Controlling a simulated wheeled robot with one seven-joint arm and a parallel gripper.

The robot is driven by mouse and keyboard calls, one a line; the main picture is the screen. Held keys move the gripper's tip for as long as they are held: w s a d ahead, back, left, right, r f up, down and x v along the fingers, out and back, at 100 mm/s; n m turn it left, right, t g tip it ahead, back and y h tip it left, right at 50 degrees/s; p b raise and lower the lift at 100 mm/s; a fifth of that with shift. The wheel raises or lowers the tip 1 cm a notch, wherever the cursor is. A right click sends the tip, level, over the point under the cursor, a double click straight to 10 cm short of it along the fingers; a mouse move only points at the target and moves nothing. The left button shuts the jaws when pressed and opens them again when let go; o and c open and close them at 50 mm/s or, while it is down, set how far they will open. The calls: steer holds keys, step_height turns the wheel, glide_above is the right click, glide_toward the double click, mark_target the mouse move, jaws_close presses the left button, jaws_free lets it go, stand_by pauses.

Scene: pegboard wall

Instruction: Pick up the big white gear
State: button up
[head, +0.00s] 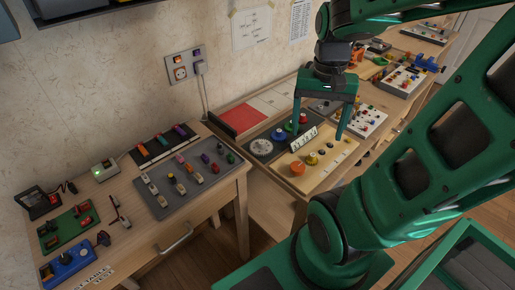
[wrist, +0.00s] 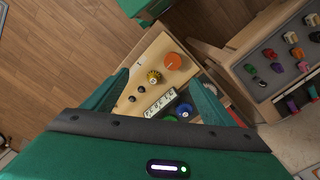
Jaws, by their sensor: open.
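The big white gear (head: 261,147) lies flat on a dark grey board (head: 273,157) at its left end, in the head view.
Blue (head: 279,134) and red (head: 303,118) pieces stand near the white gear. A small marked white plate (head: 302,138) stands between the boards. A red panel (head: 243,118) lies behind.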

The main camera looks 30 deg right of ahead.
steer(key=w+a+f+m, duration=0.1)
steer(key=w+f+m, duration=0.25)
steer(key=w, duration=0.65)
steer(key=m, duration=0.4)
glide_above(261, 142)
steer(key=shift+n, duration=0.25)
steer(key=f, duration=0.8)
steer(key=shift+w+d+f, duration=0.1)
steer(key=shift+d+f, duration=0.25)
steer(key=f, duration=0.4)
steer(key=shift+a, duration=0.3)
steer(key=shift+f, duration=0.65)
steer(key=c, duration=1.1)
steer(key=shift+r, duration=0.1)
